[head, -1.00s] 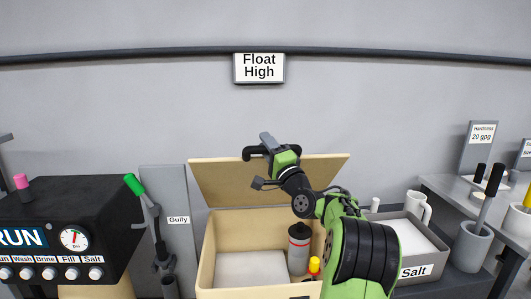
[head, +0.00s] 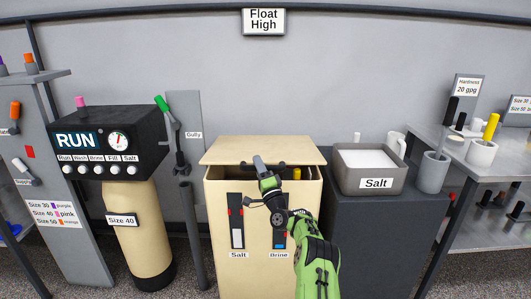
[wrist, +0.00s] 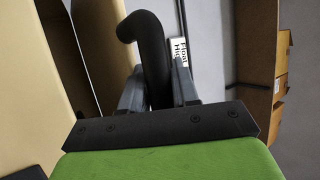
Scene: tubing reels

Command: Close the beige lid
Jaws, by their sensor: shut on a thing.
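The beige lid (head: 262,147) sits on the beige cabinet (head: 218,222) in the head view. It is tilted, with its front edge above the rim and a dark gap beneath. My gripper (head: 261,163) is at the lid's front edge, shut on the black handle (head: 283,166). In the wrist view the handle (wrist: 150,45) shows as a black hooked bar between the fingers (wrist: 158,85). My gripper and arm hide part of the gap and the cabinet's front.
A grey salt tray (head: 374,182) stands on a dark block right of the cabinet. The Gully lever (head: 175,135) and post are close on the left. A yellow-capped thing (head: 297,173) shows in the gap. A black RUN unit (head: 108,142) stands further left.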

